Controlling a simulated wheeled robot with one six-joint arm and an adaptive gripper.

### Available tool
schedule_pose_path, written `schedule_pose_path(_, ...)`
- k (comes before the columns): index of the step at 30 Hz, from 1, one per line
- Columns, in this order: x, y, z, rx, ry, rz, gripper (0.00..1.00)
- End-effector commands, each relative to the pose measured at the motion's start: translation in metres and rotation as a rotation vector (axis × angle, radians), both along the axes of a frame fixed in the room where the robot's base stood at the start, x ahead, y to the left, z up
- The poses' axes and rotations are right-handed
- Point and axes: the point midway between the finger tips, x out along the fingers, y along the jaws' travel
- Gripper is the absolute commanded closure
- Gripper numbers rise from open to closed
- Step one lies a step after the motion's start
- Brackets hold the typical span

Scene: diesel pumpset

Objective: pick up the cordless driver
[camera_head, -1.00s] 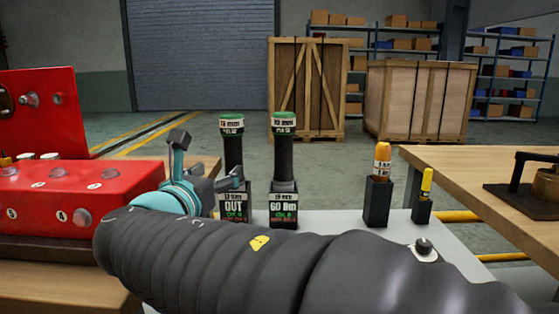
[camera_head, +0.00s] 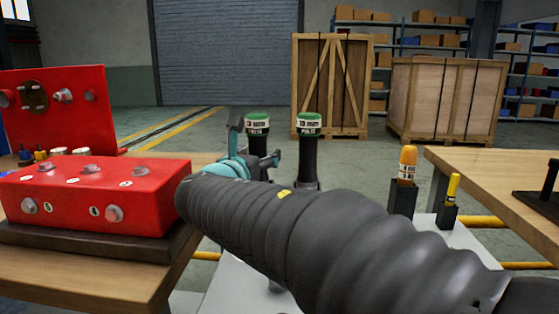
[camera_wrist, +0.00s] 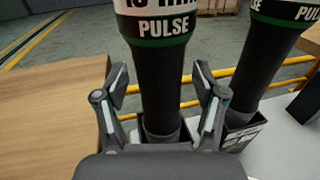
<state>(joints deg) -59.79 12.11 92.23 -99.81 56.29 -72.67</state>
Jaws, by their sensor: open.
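Two black upright tools with green tops and white bands stand side by side in black holders. They look like the drivers; the left driver (camera_head: 257,121) and the right driver (camera_head: 308,123) are partly hidden by my arm in the head view. In the wrist view, the left driver (camera_wrist: 158,85), its band reading "PULSE", stands between the fingers of my gripper (camera_wrist: 160,92). The fingers are spread with gaps on both sides of its shaft. The right driver (camera_wrist: 262,75) is outside the right finger. The head view shows my gripper (camera_head: 262,160) at the left driver.
A red box (camera_head: 95,190) stands on the wooden bench at left. An orange-topped tool (camera_head: 407,165) and a yellow tool (camera_head: 453,187) stand in holders at right on the pale stand (camera_head: 235,285). Another wooden table (camera_head: 490,170) is at right. Wooden crates stand behind.

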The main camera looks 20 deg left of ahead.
Motion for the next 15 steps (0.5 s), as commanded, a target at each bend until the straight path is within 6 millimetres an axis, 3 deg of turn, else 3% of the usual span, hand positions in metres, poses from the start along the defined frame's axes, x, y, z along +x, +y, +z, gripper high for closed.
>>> schedule_pose_path(4, -0.0005, 0.0002, -0.0002, 0.0, 0.0, 0.001, 0.3)
schedule_pose_path(12, -0.0006, 0.0, -0.0002, 0.0, 0.0, 0.0, 0.97)
schedule_pose_path(15, -0.0006, 0.0, -0.0002, 0.0, 0.0, 0.0, 1.0)
